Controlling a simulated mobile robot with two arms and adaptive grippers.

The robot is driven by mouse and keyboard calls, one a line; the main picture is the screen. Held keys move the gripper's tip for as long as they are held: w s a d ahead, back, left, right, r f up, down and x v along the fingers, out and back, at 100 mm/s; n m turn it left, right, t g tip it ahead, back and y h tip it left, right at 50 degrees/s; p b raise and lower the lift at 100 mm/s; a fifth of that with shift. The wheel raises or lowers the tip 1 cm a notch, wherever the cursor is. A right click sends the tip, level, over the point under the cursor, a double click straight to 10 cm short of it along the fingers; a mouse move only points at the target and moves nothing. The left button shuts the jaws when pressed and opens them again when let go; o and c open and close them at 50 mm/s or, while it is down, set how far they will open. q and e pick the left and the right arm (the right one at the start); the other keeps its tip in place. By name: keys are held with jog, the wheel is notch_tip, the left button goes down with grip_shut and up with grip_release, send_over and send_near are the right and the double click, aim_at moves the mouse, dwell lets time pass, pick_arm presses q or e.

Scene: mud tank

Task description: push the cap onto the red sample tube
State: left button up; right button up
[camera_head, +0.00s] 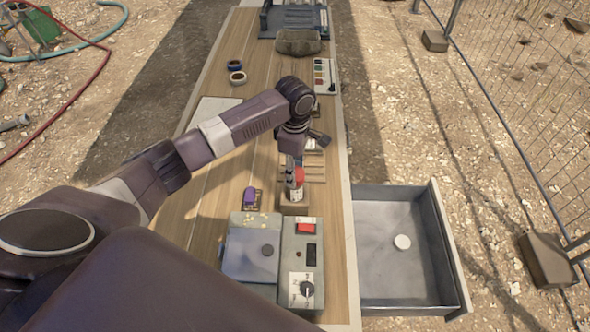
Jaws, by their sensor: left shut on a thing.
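My left gripper (292,174) points down over the bench and is shut at a small red piece, which looks like the cap (299,177). Just below it a pale, small upright body, apparently the sample tube (296,194), stands in a brown block (293,208). The fingers hide part of both, so I cannot tell whether the cap is seated on the tube or only touching it. My right gripper is not in view.
A grey box with a red switch and a dial (300,270) stands in front, beside a grey-blue lidded box (249,250). A purple item (249,196) lies left. Bare wood (215,215) shows left.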

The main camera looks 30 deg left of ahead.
pick_arm(q)
jog(key=shift+f, duration=0.3)
dwell(0.4)
jog(key=o, duration=1.4)
jog(key=shift+o, duration=0.2)
jog(key=shift+r, duration=3.5)
grip_shut()
